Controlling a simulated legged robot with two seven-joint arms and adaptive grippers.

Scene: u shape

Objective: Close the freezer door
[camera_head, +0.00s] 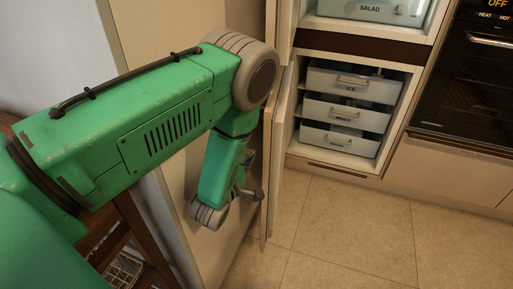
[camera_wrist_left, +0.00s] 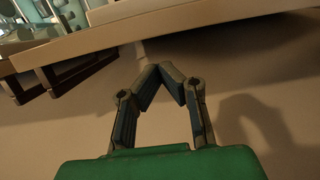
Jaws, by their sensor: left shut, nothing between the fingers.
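The freezer compartment (camera_head: 343,143) stands open at the right of the head view, with several pale drawers inside. Its cream freezer door (camera_head: 283,150) is swung wide open and seen nearly edge-on, left of the compartment. My left gripper (camera_head: 257,194) hangs beside the door's lower part, on its outer side; whether it touches the door cannot be told. In the left wrist view the gripper (camera_wrist_left: 168,68) has its fingertips together and empty, in front of a beige surface. A long pale edge, seemingly the door's, runs above the fingertips. My right gripper is in neither view.
Above the freezer is an open fridge compartment with a salad drawer (camera_head: 372,10). A dark oven (camera_head: 470,85) is at the far right. The tiled floor (camera_head: 340,225) before the freezer is clear. A brown wooden rack (camera_head: 135,240) stands at lower left.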

